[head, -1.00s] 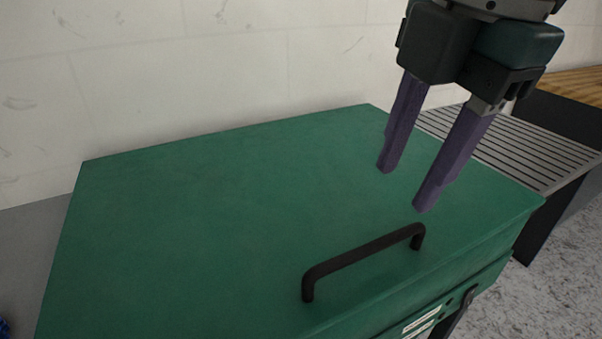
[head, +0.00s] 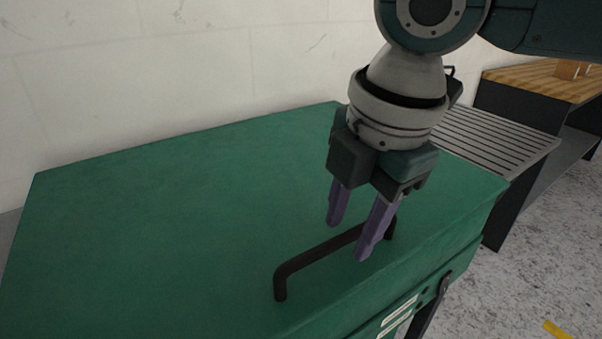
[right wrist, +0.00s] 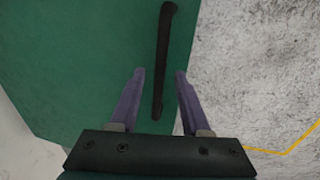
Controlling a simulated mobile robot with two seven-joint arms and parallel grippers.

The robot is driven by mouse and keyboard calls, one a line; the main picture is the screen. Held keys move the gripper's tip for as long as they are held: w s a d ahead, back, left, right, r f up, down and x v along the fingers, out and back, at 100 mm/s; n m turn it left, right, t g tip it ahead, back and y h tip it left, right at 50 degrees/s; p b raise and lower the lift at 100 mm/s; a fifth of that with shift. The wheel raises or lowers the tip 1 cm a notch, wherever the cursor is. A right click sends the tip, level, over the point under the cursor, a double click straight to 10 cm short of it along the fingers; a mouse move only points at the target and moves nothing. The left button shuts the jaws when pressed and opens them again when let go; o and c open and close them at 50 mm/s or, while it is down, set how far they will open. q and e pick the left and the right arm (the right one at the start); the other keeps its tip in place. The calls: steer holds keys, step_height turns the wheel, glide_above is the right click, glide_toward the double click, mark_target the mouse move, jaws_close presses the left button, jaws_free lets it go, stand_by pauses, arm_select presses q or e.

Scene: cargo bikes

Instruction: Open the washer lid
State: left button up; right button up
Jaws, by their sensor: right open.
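The washer is a green box with a flat closed lid (head: 170,220). A black bar handle (head: 320,252) stands on the lid near its front right edge. My right gripper (head: 347,240) is open and points down at the handle's right end, with its purple fingers on either side of the bar as seen from the head. In the right wrist view the handle (right wrist: 162,65) runs up between the two open fingertips (right wrist: 160,72), touching neither. I cannot tell how far the fingertips are above the lid. My left gripper is not in view.
A pale wall (head: 150,80) stands behind the washer. A slatted grey surface (head: 505,138) adjoins on the right, with a wooden-topped bench (head: 550,82) beyond it. Speckled floor (head: 540,260) lies clear at the right, with a yellow line (head: 557,330).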

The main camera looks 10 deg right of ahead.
steer(key=shift+c, duration=0.4)
jaws_close()
stand_by(0.9)
